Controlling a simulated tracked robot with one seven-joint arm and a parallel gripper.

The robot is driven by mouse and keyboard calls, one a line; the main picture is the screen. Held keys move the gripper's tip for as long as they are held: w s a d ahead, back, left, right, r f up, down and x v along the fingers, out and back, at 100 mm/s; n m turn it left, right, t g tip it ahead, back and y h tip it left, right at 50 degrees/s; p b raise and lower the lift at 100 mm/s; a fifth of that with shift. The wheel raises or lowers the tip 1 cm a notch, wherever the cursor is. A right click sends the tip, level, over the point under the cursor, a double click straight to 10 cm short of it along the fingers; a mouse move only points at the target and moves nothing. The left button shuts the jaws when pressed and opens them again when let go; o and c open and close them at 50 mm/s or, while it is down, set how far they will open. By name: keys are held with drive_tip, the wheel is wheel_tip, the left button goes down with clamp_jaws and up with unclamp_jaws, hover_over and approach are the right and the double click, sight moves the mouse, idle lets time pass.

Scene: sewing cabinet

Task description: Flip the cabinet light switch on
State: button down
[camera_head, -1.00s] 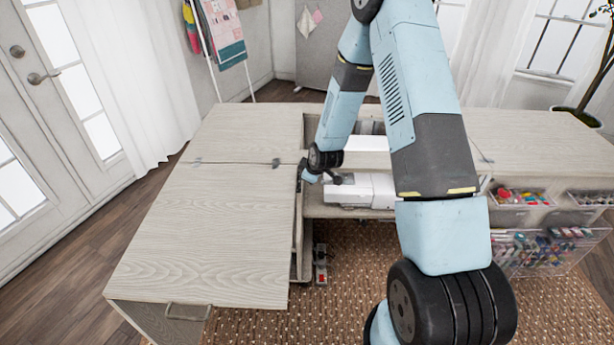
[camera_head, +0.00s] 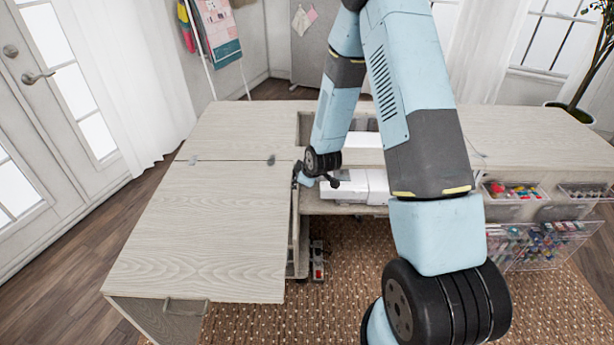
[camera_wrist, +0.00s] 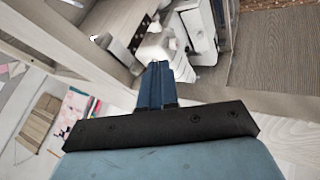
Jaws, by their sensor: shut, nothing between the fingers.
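The sewing cabinet (camera_head: 215,235) has a pale wood top with an opening in the middle. My gripper (camera_wrist: 155,85) is shut and empty, its blue fingers together in the wrist view. In the head view my gripper (camera_head: 298,178) is at the left inner side of the opening, partly hidden by my wrist. I cannot make out the light switch for certain. A small white fitting (camera_wrist: 95,38) shows on the wood at upper left in the wrist view, apart from my fingers.
A white sewing machine (camera_head: 350,187) sits in the opening, just right of my gripper. A small device with a red part (camera_head: 318,262) lies below the opening. Clear bins (camera_head: 515,193) hang at right. A patterned rug (camera_head: 345,290) covers the floor in front.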

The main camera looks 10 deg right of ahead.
drive_tip(key=s+d+r+m+h, duration=0.1)
drive_tip(key=s+d+r+m, duration=0.2)
drive_tip(key=r, duration=0.6)
drive_tip(key=s+d+r+m+h, duration=0.1)
drive_tip(key=s+d+r, duration=0.1)
drive_tip(key=s+r, duration=0.5)
drive_tip(key=s+d+r+m, duration=0.2)
drive_tip(key=d+r, duration=0.1)
drive_tip(key=r, duration=0.9)
drive_tip(key=s+d+r+m, duration=0.1)
drive_tip(key=s+r+m, duration=0.2)
drive_tip(key=s+r, duration=0.4)
drive_tip(key=s+d+r+m+g, duration=0.1)
drive_tip(key=s+r+m, duration=0.2)
drive_tip(key=s, duration=1.2)
wheel_tip(320, 180, up, 4)
drive_tip(key=shift+f+m, duration=0.15)
drive_tip(key=shift+m, duration=0.25)
drive_tip(key=shift+d, duration=0.1)
